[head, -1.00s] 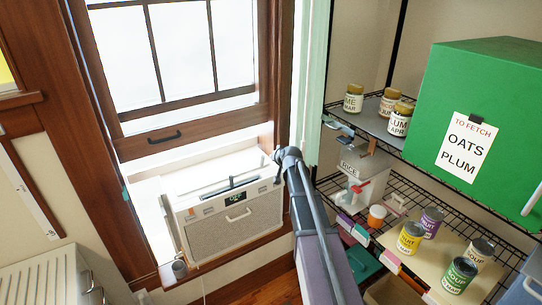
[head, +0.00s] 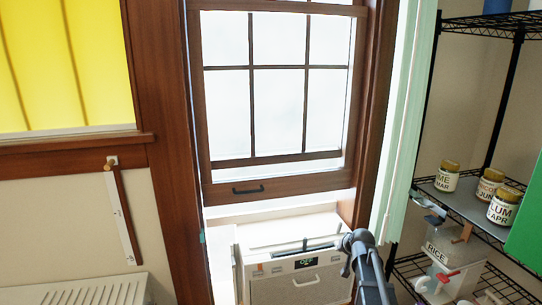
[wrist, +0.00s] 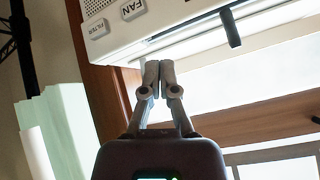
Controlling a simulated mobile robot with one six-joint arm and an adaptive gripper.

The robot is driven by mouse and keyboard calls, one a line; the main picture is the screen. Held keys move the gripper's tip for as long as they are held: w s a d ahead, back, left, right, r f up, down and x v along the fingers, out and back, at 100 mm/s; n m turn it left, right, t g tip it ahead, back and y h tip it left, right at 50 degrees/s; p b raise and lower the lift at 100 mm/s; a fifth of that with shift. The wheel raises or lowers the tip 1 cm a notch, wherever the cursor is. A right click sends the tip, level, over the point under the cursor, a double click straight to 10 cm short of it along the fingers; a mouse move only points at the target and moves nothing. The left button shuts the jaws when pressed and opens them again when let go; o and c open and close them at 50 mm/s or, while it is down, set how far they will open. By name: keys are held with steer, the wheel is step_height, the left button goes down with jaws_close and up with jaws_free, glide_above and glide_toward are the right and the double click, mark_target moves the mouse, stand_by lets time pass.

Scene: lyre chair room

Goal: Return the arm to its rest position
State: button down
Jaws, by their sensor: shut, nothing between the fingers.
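My gripper (wrist: 158,78) is shut and empty in the wrist view, its two fingertips pressed together. Behind it in that view is the white air conditioner (wrist: 190,22) with FAN and FILTER buttons. In the head view my arm (head: 366,262) rises from the bottom edge, in front of the right end of the air conditioner (head: 308,286) in the window. The fingertips cannot be made out in the head view. Whether they touch the unit cannot be told.
A pale green curtain (head: 408,130) hangs beside the window (head: 275,95). A radiator (head: 85,290) is at the lower left.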

steer(key=s+a+f+g, duration=0.2)
steer(key=s+a, duration=0.1)
steer(key=s, duration=0.6)
steer(key=s+a+f+n+g+h, duration=0.1)
steer(key=s+a+f+g, duration=0.1)
steer(key=s, duration=0.7)
steer(key=s+a+f+n+g, duration=0.1)
steer(key=s+a+g, duration=0.2)
steer(key=s, duration=0.5)
steer(key=shift+s+a+f+g+b, duration=0.35)
steer(key=shift+s+a+f+g, duration=0.05)
steer(key=shift+g, duration=0.3)
